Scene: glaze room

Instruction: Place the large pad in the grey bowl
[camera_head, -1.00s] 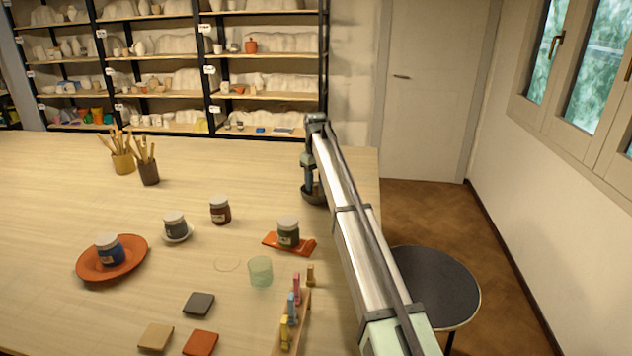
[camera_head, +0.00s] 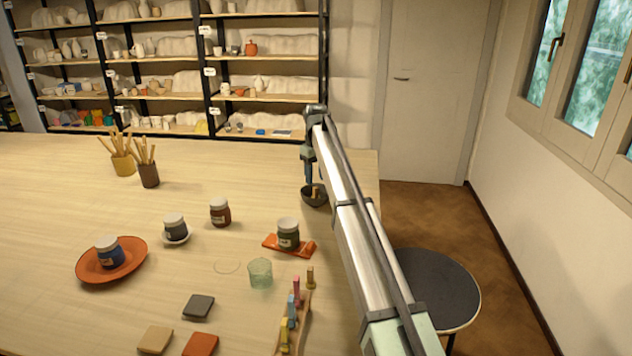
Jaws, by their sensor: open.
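The grey bowl (camera_head: 314,201) stands near the right edge of the table, towards its far end. A small orange-tan piece (camera_head: 316,190) stands upright in it and shows above the rim. It is too small to tell whether this is the large pad. My gripper (camera_head: 309,178) points down just above the bowl, close to the piece. It is open, though its fingers are small and partly hidden here.
A wooden rack (camera_head: 303,335) with several coloured upright pieces stands at the front. Flat tiles, including a dark one (camera_head: 198,306), lie left of it. A green glass (camera_head: 260,273), jars and brush pots stand around the table. The far middle is clear.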

